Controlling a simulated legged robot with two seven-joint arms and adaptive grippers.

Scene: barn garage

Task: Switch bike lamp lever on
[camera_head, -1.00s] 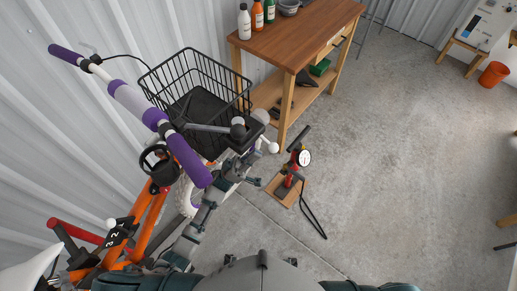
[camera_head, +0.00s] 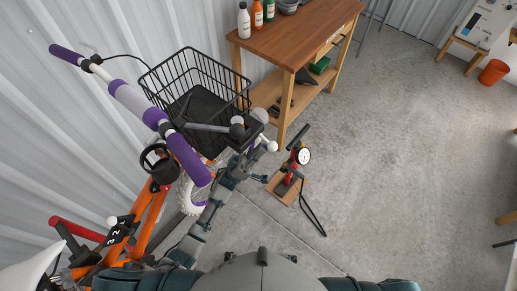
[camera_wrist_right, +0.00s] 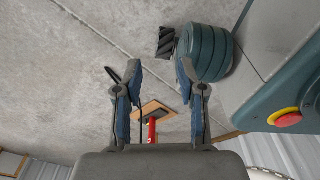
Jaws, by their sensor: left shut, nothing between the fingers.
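The bike's dark lamp (camera_head: 245,137) sits at the front of the handlebar, just below the wire basket. A small lever with a pale ball end (camera_head: 272,146) sticks out at its right side; whether it stands on or off I cannot tell. My left gripper (camera_head: 254,153) is shut and empty, close beside the lamp and lever; whether it touches them I cannot tell. Its fingertips are small and partly lost against the dark lamp. In the right wrist view, my right gripper (camera_wrist_right: 158,72) is open and empty above the floor, away from the bike.
The purple handlebar (camera_head: 150,115) and black wire basket (camera_head: 195,82) crowd the left arm. A wooden workbench (camera_head: 300,40) stands behind. A red floor pump (camera_head: 292,170) stands right of the lamp.

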